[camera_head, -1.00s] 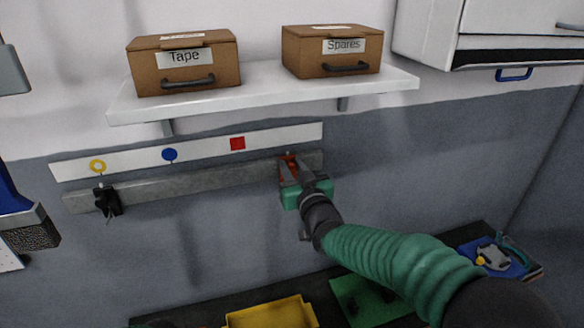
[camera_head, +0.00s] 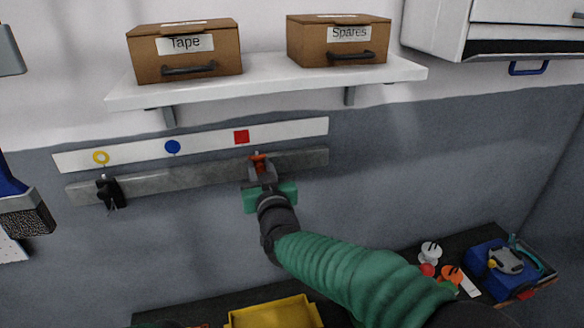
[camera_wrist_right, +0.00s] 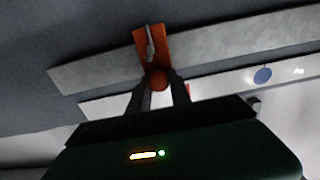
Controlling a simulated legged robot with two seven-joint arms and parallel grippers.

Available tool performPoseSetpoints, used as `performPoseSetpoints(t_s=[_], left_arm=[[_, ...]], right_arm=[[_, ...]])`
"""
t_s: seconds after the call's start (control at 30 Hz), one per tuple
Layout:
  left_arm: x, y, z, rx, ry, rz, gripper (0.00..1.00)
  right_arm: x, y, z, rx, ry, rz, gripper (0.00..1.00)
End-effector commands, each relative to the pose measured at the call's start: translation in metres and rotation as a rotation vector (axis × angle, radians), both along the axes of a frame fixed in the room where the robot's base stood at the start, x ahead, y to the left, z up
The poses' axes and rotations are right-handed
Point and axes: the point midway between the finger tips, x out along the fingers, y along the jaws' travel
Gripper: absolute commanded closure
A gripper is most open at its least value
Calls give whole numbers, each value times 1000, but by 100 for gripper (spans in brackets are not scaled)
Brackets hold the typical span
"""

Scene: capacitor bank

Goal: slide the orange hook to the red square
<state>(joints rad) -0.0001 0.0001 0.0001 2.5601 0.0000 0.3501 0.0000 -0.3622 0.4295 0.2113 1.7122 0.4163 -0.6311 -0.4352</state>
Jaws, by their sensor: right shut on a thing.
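The orange hook (camera_head: 259,162) sits on the grey metal rail (camera_head: 215,172) on the wall, a little right of and below the red square (camera_head: 241,137). My right gripper (camera_head: 261,174) is shut on the hook from below. In the right wrist view the orange hook (camera_wrist_right: 153,55) stands between the two fingers (camera_wrist_right: 158,92) and overlaps the rail (camera_wrist_right: 225,50). There a sliver of the red square (camera_wrist_right: 187,91) shows just right of the fingers. My left gripper is not in view.
A black clip (camera_head: 110,192) hangs on the rail's left part, under the yellow ring (camera_head: 101,157). The blue dot (camera_head: 172,147) lies between. A white shelf (camera_head: 270,84) with two boxes juts out above. A yellow tray (camera_head: 275,314) and loose items lie below.

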Motion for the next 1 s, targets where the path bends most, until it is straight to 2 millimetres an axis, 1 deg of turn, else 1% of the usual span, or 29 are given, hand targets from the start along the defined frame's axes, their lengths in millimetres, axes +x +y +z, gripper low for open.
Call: performPoseSetpoints(t_s=[0.03,0.13,0.43,0.47,0.6,0.63,1.0], left_arm=[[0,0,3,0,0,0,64],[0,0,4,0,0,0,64],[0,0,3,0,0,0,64],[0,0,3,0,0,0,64],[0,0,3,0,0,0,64],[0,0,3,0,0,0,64],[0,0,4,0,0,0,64]], right_arm=[[-5,14,-6,-6,16,12,100],[-8,22,-7,-8,16,10,100],[-8,19,-8,-6,17,8,100],[-8,19,-8,-6,17,7,74],[-7,18,-6,-5,15,5,56],[-7,17,-6,-4,15,4,54],[-5,14,-1,-1,5,-3,54]])
